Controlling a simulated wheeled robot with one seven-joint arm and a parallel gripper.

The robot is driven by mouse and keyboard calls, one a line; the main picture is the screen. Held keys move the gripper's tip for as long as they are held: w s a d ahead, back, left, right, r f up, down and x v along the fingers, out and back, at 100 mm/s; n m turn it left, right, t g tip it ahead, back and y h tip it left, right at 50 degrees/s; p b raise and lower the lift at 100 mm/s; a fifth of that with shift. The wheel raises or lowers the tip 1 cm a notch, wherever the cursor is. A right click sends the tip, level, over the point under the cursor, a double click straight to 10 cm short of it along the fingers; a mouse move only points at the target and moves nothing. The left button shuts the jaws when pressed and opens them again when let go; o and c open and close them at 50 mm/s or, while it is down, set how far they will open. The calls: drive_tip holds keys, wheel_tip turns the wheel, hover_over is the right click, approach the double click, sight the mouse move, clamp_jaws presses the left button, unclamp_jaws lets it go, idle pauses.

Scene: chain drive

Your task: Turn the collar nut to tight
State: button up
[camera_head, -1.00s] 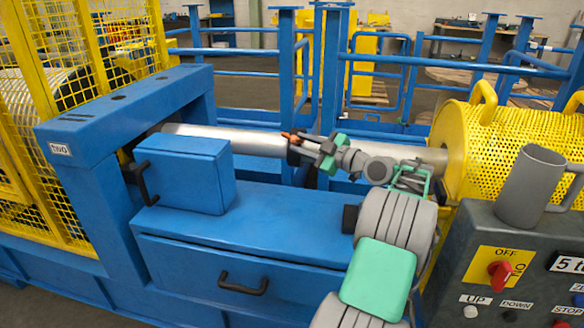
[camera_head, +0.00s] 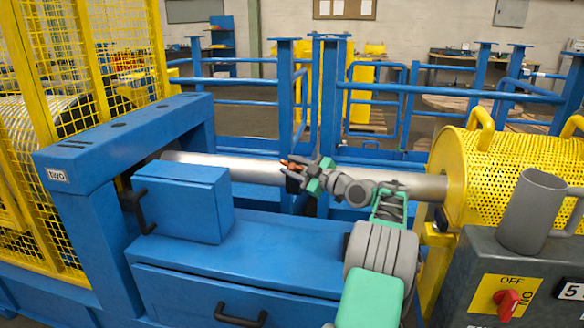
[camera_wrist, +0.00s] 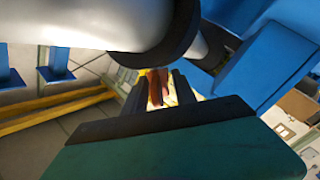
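The collar nut shows as a dark ring around the silver shaft (camera_head: 220,168), half hidden behind my gripper. In the wrist view the dark ring (camera_wrist: 178,42) lies close in front of the fingers. My gripper (camera_head: 292,165) is at the ring, on the near side of the shaft. In the wrist view its two dark fingers (camera_wrist: 158,92) stand a little apart, with a narrow red-orange piece (camera_wrist: 157,88) between them. This piece also shows as an orange tip (camera_head: 288,162) in the head view. Whether the fingers press on it is not clear.
A blue box with a black handle (camera_head: 182,200) stands left of my gripper on the blue machine bed. A yellow perforated guard (camera_head: 505,165) covers the shaft's right end. A grey mug (camera_head: 533,210) stands on the control panel. Blue rails (camera_head: 440,88) run behind.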

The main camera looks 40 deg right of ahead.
clamp_jaws()
drive_tip(key=shift+b, duration=0.45)
